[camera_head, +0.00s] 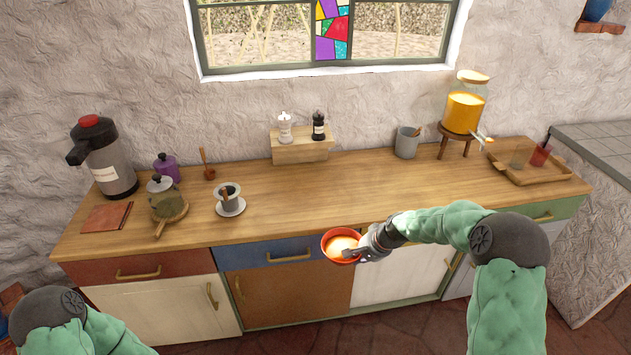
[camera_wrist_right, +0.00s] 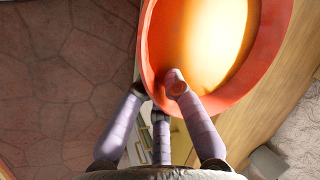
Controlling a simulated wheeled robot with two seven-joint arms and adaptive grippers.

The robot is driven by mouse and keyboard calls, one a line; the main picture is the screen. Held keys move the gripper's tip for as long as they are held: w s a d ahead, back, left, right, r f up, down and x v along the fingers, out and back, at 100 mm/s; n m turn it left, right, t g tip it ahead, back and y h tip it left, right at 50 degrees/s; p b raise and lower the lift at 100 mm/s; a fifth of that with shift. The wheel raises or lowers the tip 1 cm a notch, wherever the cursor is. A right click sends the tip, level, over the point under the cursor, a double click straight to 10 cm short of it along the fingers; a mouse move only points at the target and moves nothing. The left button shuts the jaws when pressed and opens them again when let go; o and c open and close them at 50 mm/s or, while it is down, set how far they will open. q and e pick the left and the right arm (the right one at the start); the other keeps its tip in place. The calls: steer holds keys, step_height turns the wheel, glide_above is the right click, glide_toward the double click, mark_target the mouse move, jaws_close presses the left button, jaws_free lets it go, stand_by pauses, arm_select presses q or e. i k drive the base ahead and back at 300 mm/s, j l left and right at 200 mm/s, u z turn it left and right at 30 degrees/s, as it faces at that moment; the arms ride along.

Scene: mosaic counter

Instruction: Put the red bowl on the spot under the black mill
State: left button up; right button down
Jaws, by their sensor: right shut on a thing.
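The red bowl (camera_head: 328,241), orange-red with a pale yellowish inside, is held at the counter's front edge, over the drawer fronts in the head view. My right gripper (camera_head: 354,253) is shut on its right rim. In the wrist view the bowl (camera_wrist_right: 152,45) fills the top, and the fingers of the right gripper (camera_wrist_right: 160,88) pinch its near rim. The black mill (camera_head: 319,128) stands at the right end of a small wooden riser (camera_head: 301,154), beside a white mill (camera_head: 285,128). The counter just below the riser is bare. My left gripper is out of view.
The wooden counter (camera_head: 290,190) is clear between the riser and its front edge. A cup on a saucer (camera_head: 231,208) stands left of there. A grey cup (camera_head: 407,142), a drink dispenser (camera_head: 464,112) and a tray (camera_head: 520,177) are at the right. A flask (camera_head: 108,165) is far left.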

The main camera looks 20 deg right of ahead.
mark_target(318, 174)
steer(key=i+l, duration=0.15)
steer(key=i, duration=0.3)
steer(key=i+l+u, duration=0.1)
steer(key=i, duration=0.35)
steer(key=i+l, duration=0.3)
steer(key=i, duration=0.15)
steer(key=j+u, duration=0.05)
